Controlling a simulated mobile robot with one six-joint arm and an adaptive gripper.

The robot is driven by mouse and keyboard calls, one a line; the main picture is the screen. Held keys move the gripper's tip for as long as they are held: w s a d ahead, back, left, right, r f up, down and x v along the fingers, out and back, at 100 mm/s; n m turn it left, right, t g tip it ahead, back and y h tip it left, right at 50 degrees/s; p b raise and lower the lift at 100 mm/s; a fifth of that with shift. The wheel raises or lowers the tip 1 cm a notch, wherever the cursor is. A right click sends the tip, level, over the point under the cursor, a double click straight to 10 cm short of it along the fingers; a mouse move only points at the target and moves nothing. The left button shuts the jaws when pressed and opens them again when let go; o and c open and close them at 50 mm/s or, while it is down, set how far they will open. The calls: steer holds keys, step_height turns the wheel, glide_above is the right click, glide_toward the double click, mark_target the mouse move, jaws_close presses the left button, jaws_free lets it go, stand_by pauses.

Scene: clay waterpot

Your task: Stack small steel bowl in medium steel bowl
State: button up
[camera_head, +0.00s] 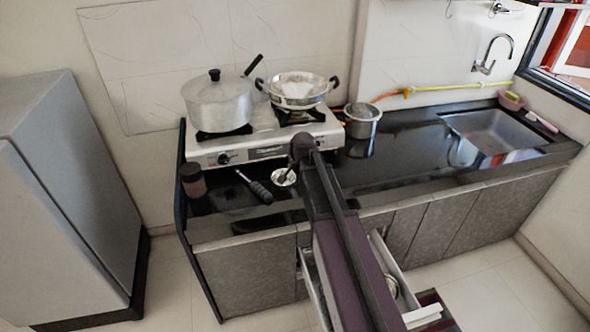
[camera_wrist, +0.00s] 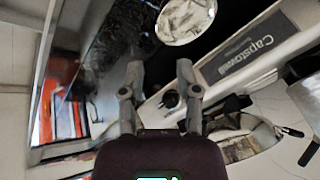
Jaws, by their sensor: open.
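A small shiny round steel bowl (camera_head: 283,177) sits on the dark counter just in front of the stove, left of my arm. A round steel bowl, which looks like the same one, shows at the top of the wrist view (camera_wrist: 186,18). My gripper (camera_wrist: 158,66) is open, its two fingers apart with nothing between them; the bowl lies beyond the fingertips. In the head view my arm hides the fingers. A round steel piece (camera_head: 391,286) shows in the open drawer, partly hidden by my arm. I cannot tell which piece is the medium steel bowl.
The stove (camera_head: 262,150) carries a lidded pot (camera_head: 217,103) and a two-handled pan (camera_head: 298,88). A steel container (camera_head: 363,120) stands right of it. The counter before the sink (camera_head: 495,137) is clear.

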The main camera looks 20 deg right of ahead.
stand_by(0.6)
steer(key=s+a+f+n+g, duration=0.1)
steer(key=s+n, duration=0.3)
steer(key=s, duration=0.7)
steer(key=s+a+f+n+g, duration=0.1)
steer(key=s+a+n+g, duration=0.3)
steer(key=s, duration=0.8)
steer(key=shift+s+n, duration=0.25)
steer(key=shift+n, duration=0.35)
steer(key=shift+a, duration=0.1)
steer(key=c, duration=0.3)
